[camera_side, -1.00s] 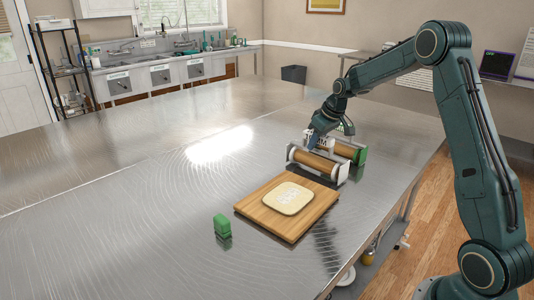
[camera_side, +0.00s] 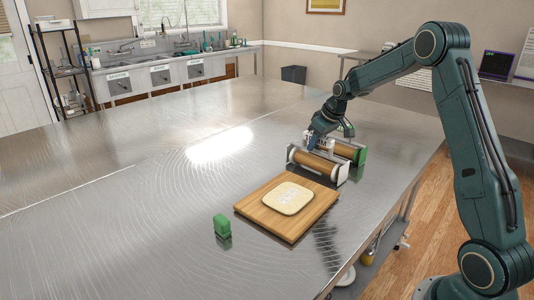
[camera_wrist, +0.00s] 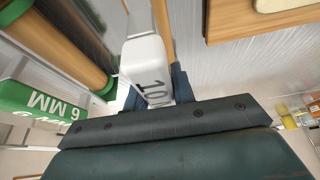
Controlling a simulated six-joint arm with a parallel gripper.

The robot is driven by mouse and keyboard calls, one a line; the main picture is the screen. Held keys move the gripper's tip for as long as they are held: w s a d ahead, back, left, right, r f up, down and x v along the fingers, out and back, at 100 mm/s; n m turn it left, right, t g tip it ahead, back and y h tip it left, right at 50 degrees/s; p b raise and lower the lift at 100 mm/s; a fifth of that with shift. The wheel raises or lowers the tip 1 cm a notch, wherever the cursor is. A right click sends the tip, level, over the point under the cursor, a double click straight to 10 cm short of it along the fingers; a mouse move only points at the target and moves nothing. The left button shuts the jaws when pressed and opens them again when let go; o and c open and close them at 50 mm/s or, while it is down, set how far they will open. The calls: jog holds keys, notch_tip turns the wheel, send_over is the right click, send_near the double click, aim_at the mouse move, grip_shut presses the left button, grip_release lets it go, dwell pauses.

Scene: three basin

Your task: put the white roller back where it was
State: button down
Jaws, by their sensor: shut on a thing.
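The white roller (camera_side: 318,163) has a wooden barrel and white ends and lies on the steel table just behind the board. A roller with a green end (camera_side: 361,156) lies close behind it. My gripper (camera_side: 318,144) is low at the rollers, with its tips partly hidden. In the wrist view my gripper (camera_wrist: 152,91) is shut on a white block marked 10 (camera_wrist: 146,58), which looks like part of the white roller.
A wooden board (camera_side: 270,222) with a flat pale slab of dough (camera_side: 288,198) lies in front of the rollers. A small green block (camera_side: 222,225) stands left of the board. The table's right edge is near; the left of the table is clear.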

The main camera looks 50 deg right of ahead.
jog(key=c, duration=1.3)
grip_release()
jog(key=shift+s+a+f, duration=0.1)
jog(key=shift+a+f, duration=0.05)
jog(key=shift+f, duration=0.55)
jog(key=shift+o, duration=0.7)
jog(key=shift+r, duration=0.2)
jog(key=shift+r, duration=0.2)
jog(key=shift+r, duration=0.55)
jog(key=v, duration=1.1)
jog(key=shift+r, duration=0.35)
jog(key=shift+s+r, duration=0.1)
